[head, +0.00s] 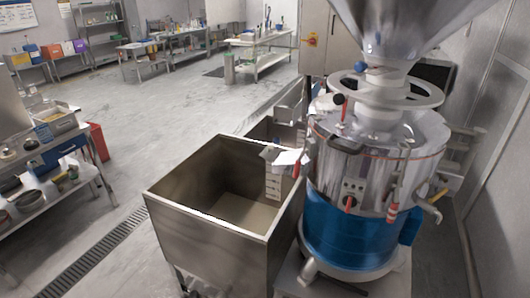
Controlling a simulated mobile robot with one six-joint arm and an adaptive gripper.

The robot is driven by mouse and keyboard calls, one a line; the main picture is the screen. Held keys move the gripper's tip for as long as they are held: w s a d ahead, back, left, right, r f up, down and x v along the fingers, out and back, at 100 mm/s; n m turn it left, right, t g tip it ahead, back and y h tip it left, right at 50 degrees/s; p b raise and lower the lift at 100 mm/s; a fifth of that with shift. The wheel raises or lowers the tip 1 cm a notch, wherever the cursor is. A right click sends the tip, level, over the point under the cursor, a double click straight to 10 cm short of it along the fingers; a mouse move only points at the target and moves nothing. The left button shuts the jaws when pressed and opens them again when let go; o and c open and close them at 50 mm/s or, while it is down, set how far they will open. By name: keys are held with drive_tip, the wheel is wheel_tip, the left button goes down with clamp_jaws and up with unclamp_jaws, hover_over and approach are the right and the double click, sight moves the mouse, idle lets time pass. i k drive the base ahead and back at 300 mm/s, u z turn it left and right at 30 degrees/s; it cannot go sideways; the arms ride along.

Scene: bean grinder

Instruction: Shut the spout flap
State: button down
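The bean grinder (345,228) stands at the right, with a shiny steel body, a blue lower band and a large steel hopper (405,25) above it. Its spout (285,157) juts from the left side over the rim of an open steel bin. A bright, pale plate at the spout looks like the flap, tilted out over the bin. It is small and glary, so I cannot tell its exact angle. A red-tipped part (297,168) sits beside the spout. My gripper does not show in this view.
The steel bin (178,222) on casters stands just left of the grinder; its floor looks bare. A wall (490,120) is close on the right. A bench with tools (85,165) stands at the left. Open floor (150,95) lies between.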

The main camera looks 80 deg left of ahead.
sight(269, 153)
drive_tip(key=z, duration=0.3)
drive_tip(key=k, duration=0.15)
drive_tip(key=u, duration=2.95)
drive_tip(key=i, duration=0.6)
drive_tip(key=u, duration=0.15)
drive_tip(key=k, duration=0.25)
drive_tip(key=u, duration=0.05)
